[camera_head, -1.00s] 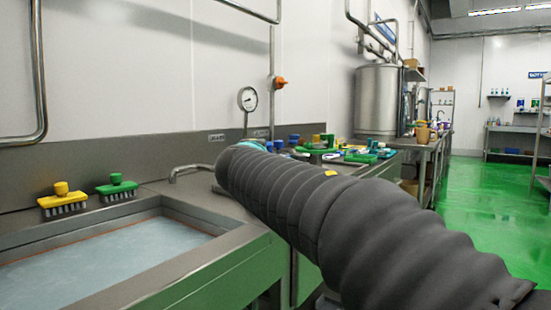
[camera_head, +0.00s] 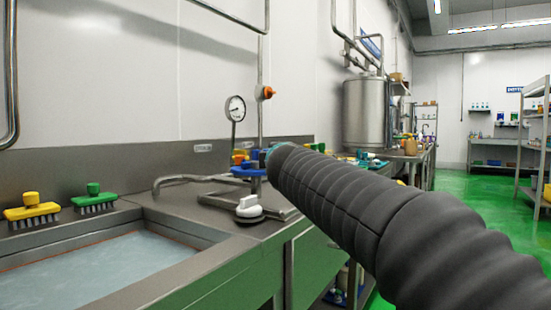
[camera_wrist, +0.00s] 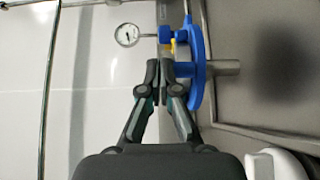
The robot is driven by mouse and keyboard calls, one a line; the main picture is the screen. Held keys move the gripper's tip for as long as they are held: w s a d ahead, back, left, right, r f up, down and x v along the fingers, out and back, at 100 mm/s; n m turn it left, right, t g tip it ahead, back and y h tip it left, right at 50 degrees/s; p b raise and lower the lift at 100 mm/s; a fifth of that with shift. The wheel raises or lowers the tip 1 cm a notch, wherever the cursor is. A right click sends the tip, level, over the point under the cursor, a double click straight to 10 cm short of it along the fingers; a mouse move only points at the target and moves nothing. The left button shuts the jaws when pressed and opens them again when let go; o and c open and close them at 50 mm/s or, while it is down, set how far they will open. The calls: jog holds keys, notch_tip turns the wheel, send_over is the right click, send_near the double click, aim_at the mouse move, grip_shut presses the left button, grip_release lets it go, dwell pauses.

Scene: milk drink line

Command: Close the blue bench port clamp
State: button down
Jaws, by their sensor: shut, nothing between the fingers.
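The blue port clamp (camera_head: 249,172) stands on the steel bench, left of the end of my arm in the head view. In the wrist view it shows as a blue curved band (camera_wrist: 199,60) with a blue knob beside it. My gripper (camera_wrist: 160,72) is shut and empty, its fingertips just left of the blue band in the wrist view. I cannot tell whether they touch it. In the head view my arm hides the fingers and part of the clamp area. I cannot tell whether the clamp is open or closed.
A white-knobbed fitting (camera_head: 249,207) sits on the bench in front of the clamp. A pressure gauge (camera_head: 235,109) rises behind it near the wall. A sink basin (camera_head: 110,262), with a yellow brush (camera_head: 31,209) and green brush (camera_head: 94,199), lies left.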

jog(key=shift+w+d, duration=0.3)
jog(key=shift+w, duration=0.55)
jog(key=shift+w+d, duration=0.3)
jog(key=shift+w, duration=0.65)
